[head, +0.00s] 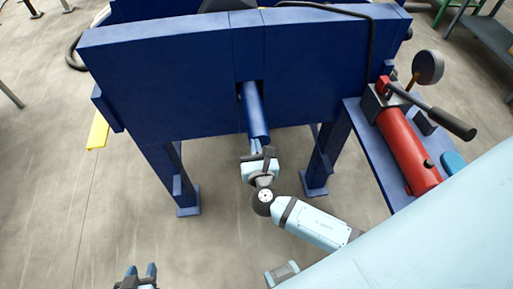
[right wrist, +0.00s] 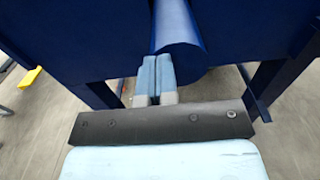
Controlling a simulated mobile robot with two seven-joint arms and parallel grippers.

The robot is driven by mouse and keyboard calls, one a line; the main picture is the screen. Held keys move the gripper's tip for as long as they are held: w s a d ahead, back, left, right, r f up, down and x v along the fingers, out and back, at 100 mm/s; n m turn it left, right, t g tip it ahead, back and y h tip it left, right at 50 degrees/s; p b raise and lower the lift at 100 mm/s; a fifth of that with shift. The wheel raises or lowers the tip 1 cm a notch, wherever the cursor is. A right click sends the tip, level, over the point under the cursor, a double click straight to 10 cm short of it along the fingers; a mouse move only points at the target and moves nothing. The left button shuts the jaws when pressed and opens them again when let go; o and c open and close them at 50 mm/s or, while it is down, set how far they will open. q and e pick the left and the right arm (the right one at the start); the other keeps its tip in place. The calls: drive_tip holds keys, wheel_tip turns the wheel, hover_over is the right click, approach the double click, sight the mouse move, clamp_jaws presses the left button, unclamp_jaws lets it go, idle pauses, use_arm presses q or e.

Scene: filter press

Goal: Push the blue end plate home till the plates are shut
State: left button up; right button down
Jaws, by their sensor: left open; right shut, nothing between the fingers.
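A large blue end plate or end block (head: 170,75) fills the upper middle of the head view; whether it is the sliding plate I cannot tell. A blue cylinder (head: 254,112) sticks out of its near face through a slot. My right gripper (head: 255,143) is shut and empty, just below and beside the cylinder. In the right wrist view its closed fingers (right wrist: 155,75) point at the blue face beside the cylinder (right wrist: 178,35); contact is not clear. My left gripper (head: 141,272) is open and empty at the lower left, away from the press. No plate gaps show.
Blue legs (head: 172,175) stand under the press. A red hand pump (head: 405,150) with a black-gripped lever (head: 450,122) and a round gauge (head: 428,67) sits on a blue shelf at right. A black hose runs over the top.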

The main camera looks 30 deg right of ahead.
approach(244, 89)
drive_tip(key=x, duration=0.2)
drive_tip(key=f+x, duration=0.1)
drive_tip(key=x, duration=0.2)
drive_tip(key=f+b+x, duration=0.1)
drive_tip(key=x, duration=0.2)
drive_tip(key=shift+w+d, duration=0.15)
drive_tip(key=shift+w, duration=0.05)
drive_tip(key=shift+w+d+r+b, duration=0.15)
drive_tip(key=shift+w+d, duration=0.05)
drive_tip(key=shift+w, duration=0.3)
drive_tip(key=shift+w+d+r+b, duration=0.1)
drive_tip(key=shift+w+d+b, duration=0.05)
drive_tip(key=shift+w, duration=0.3)
drive_tip(key=shift+w+d, duration=0.1)
drive_tip(key=shift+w, duration=0.2)
drive_tip(key=shift+w+d+f, duration=0.15)
drive_tip(key=shift+w, duration=0.3)
use_arm(q)
drive_tip(key=shift+w+f, duration=0.15)
drive_tip(key=shift+f, duration=0.75)
use_arm(e)
drive_tip(key=shift+s, duration=0.1)
